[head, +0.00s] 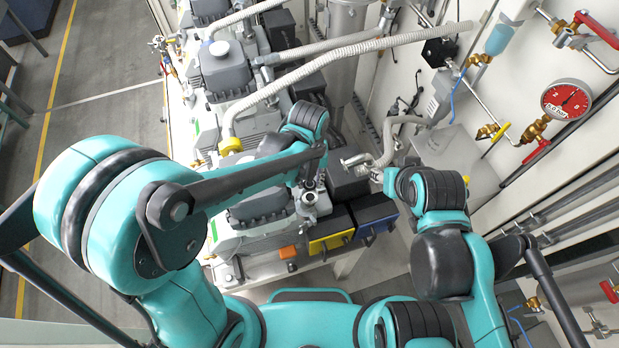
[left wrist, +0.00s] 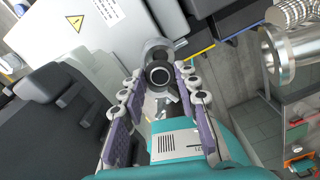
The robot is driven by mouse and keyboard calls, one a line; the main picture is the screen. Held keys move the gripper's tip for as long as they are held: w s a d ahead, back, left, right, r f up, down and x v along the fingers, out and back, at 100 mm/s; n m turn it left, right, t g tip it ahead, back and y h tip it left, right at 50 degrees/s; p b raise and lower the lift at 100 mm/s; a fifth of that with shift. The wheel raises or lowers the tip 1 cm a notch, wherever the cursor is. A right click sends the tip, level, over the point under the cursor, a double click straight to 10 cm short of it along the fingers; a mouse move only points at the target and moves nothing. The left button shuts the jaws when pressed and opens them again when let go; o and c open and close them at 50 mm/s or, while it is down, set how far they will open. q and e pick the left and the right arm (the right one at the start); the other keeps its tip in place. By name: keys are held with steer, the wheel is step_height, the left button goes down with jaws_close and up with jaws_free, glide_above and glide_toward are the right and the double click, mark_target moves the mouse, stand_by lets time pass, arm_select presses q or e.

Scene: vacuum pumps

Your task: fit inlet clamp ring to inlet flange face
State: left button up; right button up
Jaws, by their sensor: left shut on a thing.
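My left gripper (head: 310,183) is over the inlet of the front grey pump (head: 258,207). In the left wrist view, its purple-padded fingers (left wrist: 158,95) are shut on a small metal piece, taken to be the clamp ring (left wrist: 168,99), largely hidden between them. The round metal inlet flange (left wrist: 159,74) with its dark bore is just beyond the fingertips. I cannot tell whether the ring touches the flange or is around it. My right arm ends beside the metal hose end (head: 356,161); its fingers cannot be made out. The hose end also shows in the left wrist view (left wrist: 283,52).
More pumps (head: 222,68) with ribbed hoses (head: 345,50) stand behind. A wall panel with a red gauge (head: 567,99) and valves is at right.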

arm_select(q)
steer(key=shift+s+d, duration=0.1)
steer(key=shift+s, duration=0.15)
arm_select(e)
steer(key=shift+s+d, duration=0.1)
steer(key=shift+s, duration=0.2)
arm_select(q)
steer(key=shift+w+f+b, duration=0.15)
steer(key=shift+b, duration=0.2)
step_height(320, 180, down, 4)
steer(key=b, duration=0.3)
steer(key=shift+r, duration=0.2)
steer(key=shift+f+b, duration=0.4)
steer(key=shift+b, duration=0.2)
arm_select(e)
step_height(320, 180, down, 5)
steer(key=shift+w+r, duration=0.1)
steer(key=shift+w, duration=0.05)
arm_select(q)
steer(key=shift+r, duration=0.1)
